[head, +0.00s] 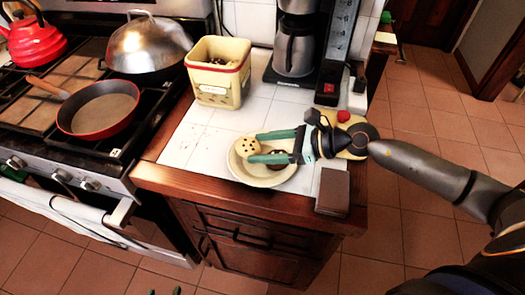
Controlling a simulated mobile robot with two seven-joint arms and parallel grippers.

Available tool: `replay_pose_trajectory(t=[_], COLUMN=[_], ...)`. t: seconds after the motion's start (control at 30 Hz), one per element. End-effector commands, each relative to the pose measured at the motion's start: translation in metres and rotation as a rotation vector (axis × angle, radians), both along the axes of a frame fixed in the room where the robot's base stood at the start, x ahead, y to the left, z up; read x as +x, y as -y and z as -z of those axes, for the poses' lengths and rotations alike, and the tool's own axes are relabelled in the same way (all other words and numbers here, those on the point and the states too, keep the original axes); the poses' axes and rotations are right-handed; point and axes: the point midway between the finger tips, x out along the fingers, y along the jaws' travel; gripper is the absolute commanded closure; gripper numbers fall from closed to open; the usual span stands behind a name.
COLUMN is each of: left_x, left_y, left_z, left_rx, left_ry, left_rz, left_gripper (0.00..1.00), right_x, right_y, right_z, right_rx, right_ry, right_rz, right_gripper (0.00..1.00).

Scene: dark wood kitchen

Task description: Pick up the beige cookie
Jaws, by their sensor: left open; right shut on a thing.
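The beige cookie (247,146) with dark spots is at the left side of a cream bowl (262,182) on the white tiled counter. My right gripper (254,147) comes in from the right over the bowl. Its two teal fingers are shut on the cookie, one at each side. I cannot tell whether the cookie still touches the bowl. A darker brown piece shows in the bowl, partly hidden under the gripper. My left gripper (165,291) shows only as teal fingertips at the bottom edge, open and low in front of the cabinet.
A cream tin (218,75) and a coffee maker (294,45) stand behind the bowl. A brown box (333,190) is at the counter's front right corner. A stove with a red pan (100,110) is at left. The counter left of the bowl is clear.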

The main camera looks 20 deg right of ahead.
Motion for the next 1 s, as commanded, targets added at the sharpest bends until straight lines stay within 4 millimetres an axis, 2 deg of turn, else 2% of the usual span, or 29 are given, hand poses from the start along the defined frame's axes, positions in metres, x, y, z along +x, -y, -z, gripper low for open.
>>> replay_pose_trajectory(t=[0.03,0.33,0.7,1.0], left_x=[0.0,0.0,0.0,0.0], left_y=[0.0,0.0,0.0,0.0], left_z=[-0.002,-0.029,-0.03,-0.029], left_rx=[0.0,0.0,0.0,0.0], left_ry=[0.0,0.0,0.002,0.001], left_rz=[0.0,0.0,0.0,0.0], left_gripper=[0.3,0.3,0.3,0.3], right_x=[0.0,-0.032,-0.074,-0.086], right_y=[-0.001,-0.041,-0.095,-0.11], right_z=[-0.012,-0.073,-0.098,-0.106], right_rx=[-0.003,0.001,0.007,0.002], right_ry=[0.006,0.008,0.003,0.001], right_rz=[-0.002,-0.007,-0.004,0.0], right_gripper=[0.82,0.82,0.82,0.82])
